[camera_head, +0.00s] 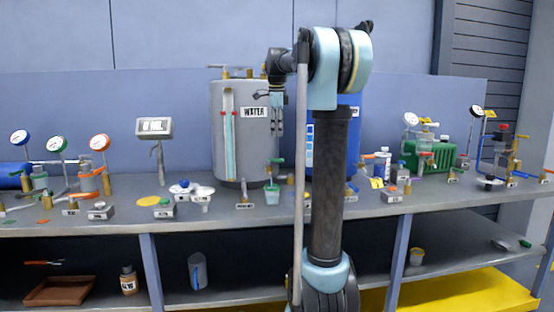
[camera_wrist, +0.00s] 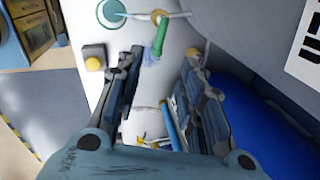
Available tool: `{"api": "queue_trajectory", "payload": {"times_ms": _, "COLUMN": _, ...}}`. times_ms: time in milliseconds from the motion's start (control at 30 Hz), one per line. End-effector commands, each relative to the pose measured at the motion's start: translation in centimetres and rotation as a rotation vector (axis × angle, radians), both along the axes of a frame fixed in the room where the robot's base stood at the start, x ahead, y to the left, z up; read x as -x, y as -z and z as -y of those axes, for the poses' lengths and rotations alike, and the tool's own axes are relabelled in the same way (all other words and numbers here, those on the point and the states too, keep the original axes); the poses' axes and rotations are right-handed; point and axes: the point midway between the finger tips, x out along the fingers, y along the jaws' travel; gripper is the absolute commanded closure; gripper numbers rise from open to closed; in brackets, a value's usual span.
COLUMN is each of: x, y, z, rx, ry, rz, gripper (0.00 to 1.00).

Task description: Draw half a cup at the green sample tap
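The green sample tap (camera_head: 273,163) sticks out low at the front of the grey tank labelled WATER (camera_head: 232,135). A small teal cup (camera_head: 272,196) stands on the bench below it. In the wrist view the tap's green handle (camera_wrist: 160,36) lies just beyond my fingertips, and the round teal rim of the cup (camera_wrist: 112,13) shows at the top, at the spout's end. The cup's fill level is too small to tell. My gripper (camera_head: 276,128) hangs in front of the tank, above the tap. Its fingers (camera_wrist: 163,78) are spread apart with nothing between them.
A blue tank (camera_head: 351,135) stands right of the grey one, partly hidden by my arm. A small box with a yellow button (camera_wrist: 93,60) sits left of my fingers. A scale display (camera_head: 154,128) and gauges stand left; a green unit (camera_head: 430,155) stands right.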

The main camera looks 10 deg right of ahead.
Motion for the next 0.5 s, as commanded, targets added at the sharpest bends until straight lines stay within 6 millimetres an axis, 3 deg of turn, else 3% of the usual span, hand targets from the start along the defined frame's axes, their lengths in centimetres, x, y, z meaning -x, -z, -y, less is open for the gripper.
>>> {"api": "queue_trajectory", "payload": {"times_ms": 500, "x": -1.7, "y": 9.0, "z": 0.4, "rx": 0.000, "ry": 0.000, "rz": 0.000, "gripper": 0.65}}
